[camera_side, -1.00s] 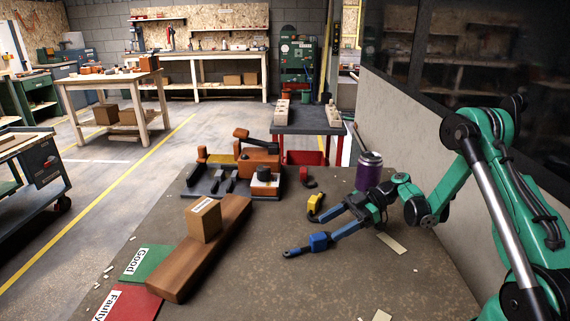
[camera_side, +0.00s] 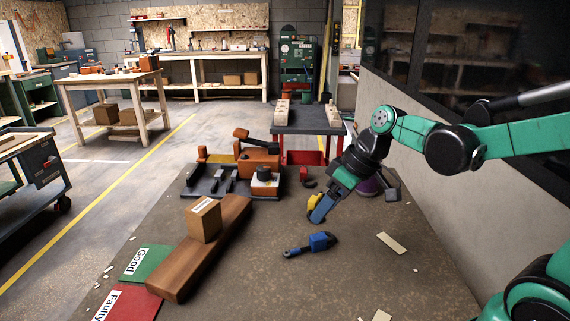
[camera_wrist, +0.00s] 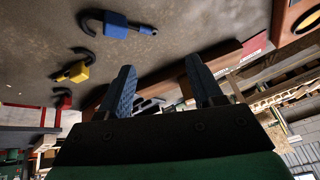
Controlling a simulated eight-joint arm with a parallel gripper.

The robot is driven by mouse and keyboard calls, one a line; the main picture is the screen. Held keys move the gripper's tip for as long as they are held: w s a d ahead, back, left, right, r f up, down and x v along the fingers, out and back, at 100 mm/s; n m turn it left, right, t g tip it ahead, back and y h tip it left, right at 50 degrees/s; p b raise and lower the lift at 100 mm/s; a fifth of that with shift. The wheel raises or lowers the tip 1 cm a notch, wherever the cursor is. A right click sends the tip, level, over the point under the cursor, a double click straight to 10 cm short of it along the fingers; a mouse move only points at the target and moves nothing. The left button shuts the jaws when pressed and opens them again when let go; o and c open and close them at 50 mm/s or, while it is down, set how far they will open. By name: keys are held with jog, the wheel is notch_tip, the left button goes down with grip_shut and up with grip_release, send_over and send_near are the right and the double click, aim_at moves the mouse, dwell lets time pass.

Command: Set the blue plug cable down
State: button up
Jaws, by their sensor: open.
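The blue plug cable (camera_side: 320,241) lies on the brown tabletop in the side view, its black cable end toward the left. It also shows at the top left of the wrist view (camera_wrist: 115,26), clear of the fingers. My gripper (camera_side: 320,213) is above the table, tilted down to the left, behind the blue plug in the side view. Its two blue fingers stand apart and empty in the wrist view (camera_wrist: 158,66). In the side view the fingers overlap, and they partly cover the yellow plug (camera_side: 313,202).
A wooden beam (camera_side: 205,250) carries a cardboard box (camera_side: 203,220) at left. Green "Good" (camera_side: 145,264) and red "Faulty" (camera_side: 128,303) mats lie front left. The front middle table is mostly clear.

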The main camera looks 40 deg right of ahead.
jog(key=shift+s+a+r+m+t+h, duration=0.2)
jog(key=shift+s+a+m+t+h, duration=0.15)
jog(key=shift+s+m+t+h, duration=0.15)
jog(key=shift+s+a+r+m+t+h, duration=0.25)
jog(key=shift+s+a+m+t+h, duration=0.1)
jog(key=shift+s+m+t+h, duration=0.25)
jog(key=shift+s+a+r+m+t+h, duration=0.2)
jog(key=shift+s+a+m+t+h, duration=0.15)
jog(key=shift+s, duration=0.25)
